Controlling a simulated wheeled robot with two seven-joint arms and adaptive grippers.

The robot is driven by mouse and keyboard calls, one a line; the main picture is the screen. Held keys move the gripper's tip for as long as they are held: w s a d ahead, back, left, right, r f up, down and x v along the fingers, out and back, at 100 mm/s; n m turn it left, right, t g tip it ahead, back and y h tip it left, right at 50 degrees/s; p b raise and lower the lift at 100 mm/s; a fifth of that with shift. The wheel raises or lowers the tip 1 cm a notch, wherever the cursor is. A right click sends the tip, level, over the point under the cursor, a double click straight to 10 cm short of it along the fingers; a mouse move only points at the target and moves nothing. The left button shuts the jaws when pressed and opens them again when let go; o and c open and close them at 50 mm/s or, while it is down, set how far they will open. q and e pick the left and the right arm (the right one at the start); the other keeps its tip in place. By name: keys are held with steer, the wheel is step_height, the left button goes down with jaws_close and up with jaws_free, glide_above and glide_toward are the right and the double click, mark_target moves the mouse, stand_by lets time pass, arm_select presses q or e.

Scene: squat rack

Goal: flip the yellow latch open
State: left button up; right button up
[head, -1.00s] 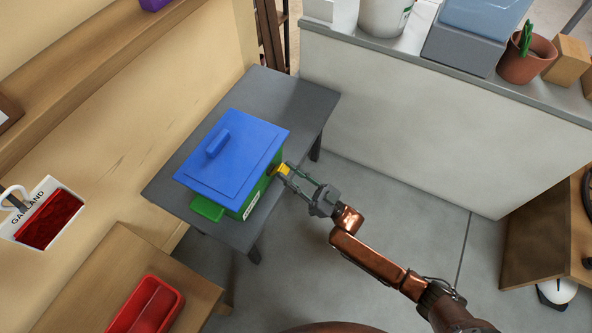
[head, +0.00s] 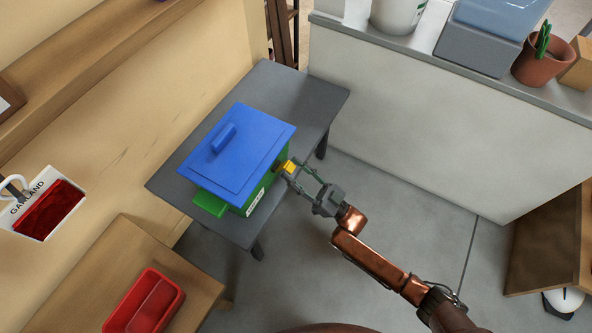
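The yellow latch (head: 289,166) is a small piece on the right side of a green box (head: 262,188), just under the edge of its blue lid (head: 238,153). The lid sits on the box. My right gripper (head: 291,172) reaches in from the right, with its fingertips at the latch. Its two fingers are spread apart, one on the upper side and one on the lower side. I cannot tell whether the tips touch the latch. My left gripper is not in view.
The box stands on a dark grey table (head: 312,92) against the beige wall. A white partition (head: 430,130) with pots and boxes on top stands to the right. A red tray (head: 145,302) lies on a wooden surface at lower left. Grey floor is clear below the partition.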

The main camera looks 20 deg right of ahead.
steer(key=shift+o, duration=0.3)
steer(key=shift+d, duration=0.1)
steer(key=v, duration=1.2)
